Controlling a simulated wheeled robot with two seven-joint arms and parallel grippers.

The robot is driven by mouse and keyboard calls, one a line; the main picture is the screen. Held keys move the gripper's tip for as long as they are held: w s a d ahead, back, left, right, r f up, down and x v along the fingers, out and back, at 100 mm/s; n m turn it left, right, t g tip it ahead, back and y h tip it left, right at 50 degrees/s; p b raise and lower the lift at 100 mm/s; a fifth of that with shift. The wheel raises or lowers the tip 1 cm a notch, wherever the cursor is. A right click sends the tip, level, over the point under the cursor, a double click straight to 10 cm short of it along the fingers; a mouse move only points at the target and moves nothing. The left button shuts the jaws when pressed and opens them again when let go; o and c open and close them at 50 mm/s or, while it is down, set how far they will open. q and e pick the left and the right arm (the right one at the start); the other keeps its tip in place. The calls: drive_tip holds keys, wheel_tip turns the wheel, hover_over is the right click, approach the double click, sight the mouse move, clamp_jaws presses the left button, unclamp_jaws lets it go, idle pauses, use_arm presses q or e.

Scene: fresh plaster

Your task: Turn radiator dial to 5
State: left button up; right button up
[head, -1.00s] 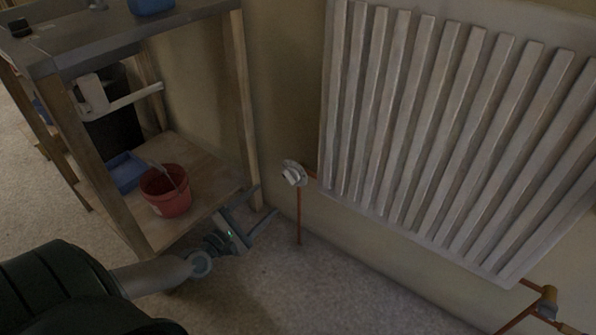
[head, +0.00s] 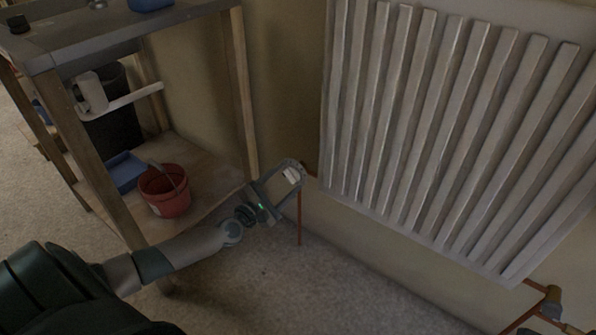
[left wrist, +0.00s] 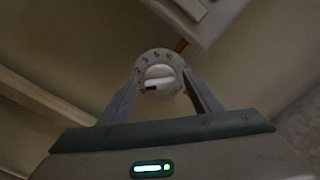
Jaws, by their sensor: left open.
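The radiator dial (head: 292,175) is a small pale round knob on a copper pipe at the radiator's lower left corner. In the left wrist view the dial (left wrist: 158,72) shows numbers around its rim and a white raised grip bar across its middle. The radiator (head: 430,130) is white and ribbed on the wall. My left gripper (head: 288,179) is open, its fingers at the dial, one to each side. In the left wrist view the fingers reach up towards the dial's lower edge; I cannot tell if they touch it. My right gripper is not in view.
A wooden shelf unit (head: 243,95) stands left of the dial, close to my left arm. A red bucket (head: 166,200) and a blue tray (head: 125,172) are on its lower shelf. Carpeted floor (head: 300,290) below the radiator is clear.

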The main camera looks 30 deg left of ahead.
sight(298, 170)
use_arm(q)
drive_tip(key=shift+w+d+b, duration=0.15)
drive_tip(key=shift+w+b, duration=0.1)
drive_tip(key=shift+w, duration=1.3)
drive_tip(key=shift+w+d+b, duration=0.1)
drive_tip(key=shift+w+b, duration=0.15)
drive_tip(key=shift+w, duration=1.25)
drive_tip(key=shift+c, duration=0.6)
drive_tip(key=c, duration=0.9)
